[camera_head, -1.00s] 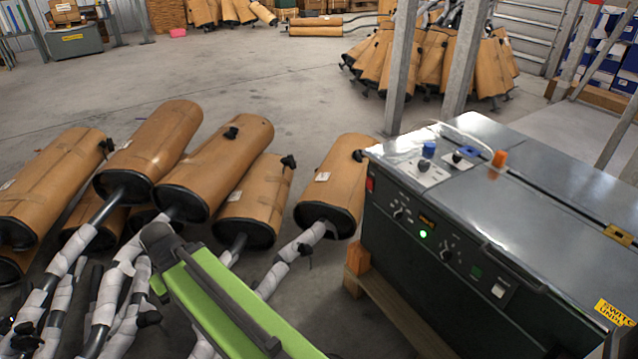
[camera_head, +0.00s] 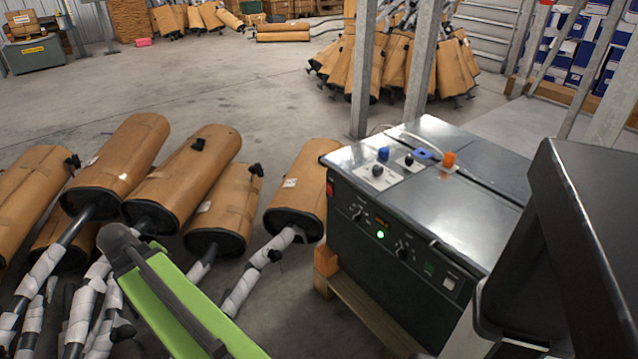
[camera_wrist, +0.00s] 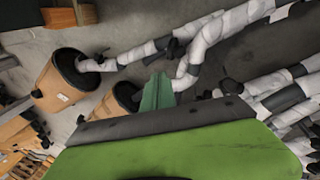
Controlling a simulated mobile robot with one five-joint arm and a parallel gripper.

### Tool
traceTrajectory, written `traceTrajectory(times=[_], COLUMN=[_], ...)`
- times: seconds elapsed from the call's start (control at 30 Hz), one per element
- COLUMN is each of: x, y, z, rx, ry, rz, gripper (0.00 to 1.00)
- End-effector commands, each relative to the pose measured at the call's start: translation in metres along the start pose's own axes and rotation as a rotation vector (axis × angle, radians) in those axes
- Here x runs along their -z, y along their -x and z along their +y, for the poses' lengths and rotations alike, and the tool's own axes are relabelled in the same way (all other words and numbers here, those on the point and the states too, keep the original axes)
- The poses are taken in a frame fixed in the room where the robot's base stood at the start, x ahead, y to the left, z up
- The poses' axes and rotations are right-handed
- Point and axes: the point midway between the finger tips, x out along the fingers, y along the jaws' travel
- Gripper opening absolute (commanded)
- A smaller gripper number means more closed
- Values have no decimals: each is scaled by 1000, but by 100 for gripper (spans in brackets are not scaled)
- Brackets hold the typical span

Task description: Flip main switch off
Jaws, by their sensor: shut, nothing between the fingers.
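A dark machine (camera_head: 365,278) stands at the right of the head view. A small red switch (camera_head: 331,189) is at the upper left corner of its front panel. The panel also has dark knobs, a lit green lamp (camera_head: 380,235) and a pale switch (camera_head: 449,284). The switch positions are too small to tell, and I cannot tell which is the main one. My gripper (camera_wrist: 157,93) shows in the wrist view as a green part, shut and empty, over the mufflers. The machine's controls do not show in the wrist view. My green arm is at lower left in the head view, apart from the machine.
Wrapped mufflers (camera_head: 190,180) lie on the floor left of the machine, with wrapped pipes (camera_head: 45,275) toward me. A large dark shape at right hides part of the machine. Metal posts (camera_head: 364,70) stand behind it. Open floor (camera_head: 230,75) lies beyond the mufflers.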

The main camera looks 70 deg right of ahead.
Motion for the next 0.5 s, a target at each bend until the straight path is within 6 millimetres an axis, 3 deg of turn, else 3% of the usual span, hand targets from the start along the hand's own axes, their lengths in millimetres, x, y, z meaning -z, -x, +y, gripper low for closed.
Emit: traceTrajectory(times=[0.03, 0.1, 0.2, 0.3, 0.33, 0.4, 0.5], x=[-3, -20, -58, -100, -111, -132, -149], y=[11, 13, 19, 28, 31, 36, 39], z=[70, 158, 266, 345, 362, 392, 415], rx=[-75, -189, -334, -446, -472, -517, -554], ry=[-61, -126, -199, -246, -255, -271, -281], rz=[-16, -44, -101, -162, -179, -210, -235], gripper=[0, 0, 0, 0, 0, 0, 0])
